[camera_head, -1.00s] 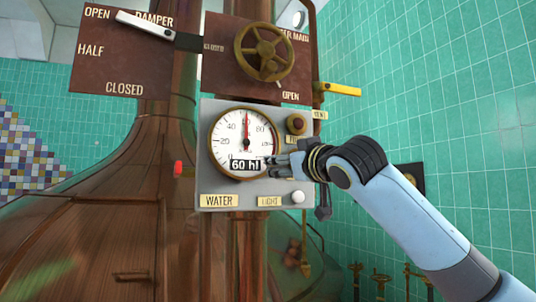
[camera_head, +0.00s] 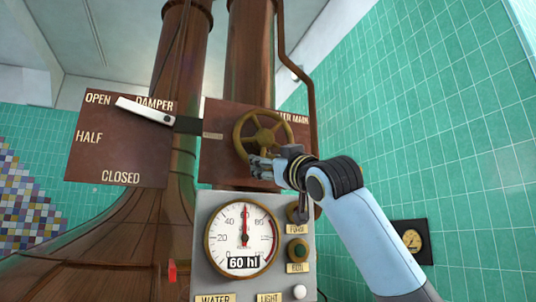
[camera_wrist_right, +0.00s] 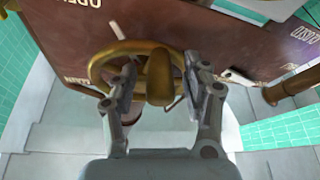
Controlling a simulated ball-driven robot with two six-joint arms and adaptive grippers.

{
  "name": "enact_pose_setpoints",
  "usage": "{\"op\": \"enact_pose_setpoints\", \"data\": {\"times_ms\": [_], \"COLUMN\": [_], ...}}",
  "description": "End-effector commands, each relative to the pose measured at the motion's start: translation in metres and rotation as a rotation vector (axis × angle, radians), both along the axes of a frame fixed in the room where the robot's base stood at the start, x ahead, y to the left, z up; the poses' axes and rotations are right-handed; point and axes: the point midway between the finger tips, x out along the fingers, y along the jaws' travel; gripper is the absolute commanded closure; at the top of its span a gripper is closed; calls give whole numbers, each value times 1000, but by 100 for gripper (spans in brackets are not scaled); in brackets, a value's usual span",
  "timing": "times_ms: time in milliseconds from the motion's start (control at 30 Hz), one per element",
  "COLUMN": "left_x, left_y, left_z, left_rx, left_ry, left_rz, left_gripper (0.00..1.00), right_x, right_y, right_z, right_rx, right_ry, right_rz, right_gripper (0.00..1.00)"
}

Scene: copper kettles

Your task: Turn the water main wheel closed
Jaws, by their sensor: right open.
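The brass water main wheel (camera_head: 240,130) stands on a dark red-brown plate (camera_head: 215,165) with partly hidden lettering ending in "MAIN". My right gripper (camera_head: 258,166) is at the lower rim of the wheel in the head view and covers part of it. In the right wrist view the wheel's rim (camera_wrist_right: 97,72) shows behind the fingers. My right gripper (camera_wrist_right: 163,78) is open there, with a rounded brass part (camera_wrist_right: 160,82) of the wheel between its fingers. I cannot tell whether they touch it. My left gripper is not in view.
Below the plate is a grey panel (camera_head: 208,278) with a gauge (camera_head: 241,238) marked "60 hl" and buttons. A damper plate (camera_head: 117,140) with a white lever (camera_head: 145,110) is at the left. A copper pipe (camera_head: 311,125) runs down at the wheel's right.

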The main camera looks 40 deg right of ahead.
Motion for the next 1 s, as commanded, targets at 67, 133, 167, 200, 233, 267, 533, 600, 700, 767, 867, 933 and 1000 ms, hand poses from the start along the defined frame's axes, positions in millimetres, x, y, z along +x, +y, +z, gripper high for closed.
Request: {"op": "enact_pose_setpoints", "data": {"times_ms": [67, 133, 167, 200, 233, 267, 533, 600, 700, 767, 867, 933, 1000], "left_x": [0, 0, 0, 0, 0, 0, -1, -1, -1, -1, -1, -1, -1], "left_y": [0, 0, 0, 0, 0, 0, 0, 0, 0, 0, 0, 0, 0], "left_z": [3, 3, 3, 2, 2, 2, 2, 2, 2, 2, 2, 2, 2], "left_rx": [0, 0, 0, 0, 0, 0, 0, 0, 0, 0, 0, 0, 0], "left_ry": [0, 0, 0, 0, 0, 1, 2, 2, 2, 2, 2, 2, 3], "left_rz": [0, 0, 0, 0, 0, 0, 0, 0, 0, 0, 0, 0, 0], "left_gripper": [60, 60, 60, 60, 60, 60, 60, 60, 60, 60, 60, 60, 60], "right_x": [4, 5, 5, 5, 5, 5, 5, 5, 5, 5, 5, 5, 5], "right_y": [0, 0, 0, 0, 0, 0, 0, 0, 0, 0, 0, 0, -1], "right_z": [2, 2, 1, 1, 1, 1, 1, 1, 1, 1, 1, 1, 1], "right_rx": [0, -1, -1, -1, -1, -1, -1, 0, 0, 0, 0, 0, 0], "right_ry": [0, 0, 1, 1, 1, 1, 1, 1, 1, 1, 1, 1, 1], "right_rz": [0, 0, -1, -1, -1, 0, 0, 1, 1, 1, 1, 1, 1], "right_gripper": [51, 51, 51, 51, 51, 51, 78, 87, 100, 100, 100, 100, 100]}}
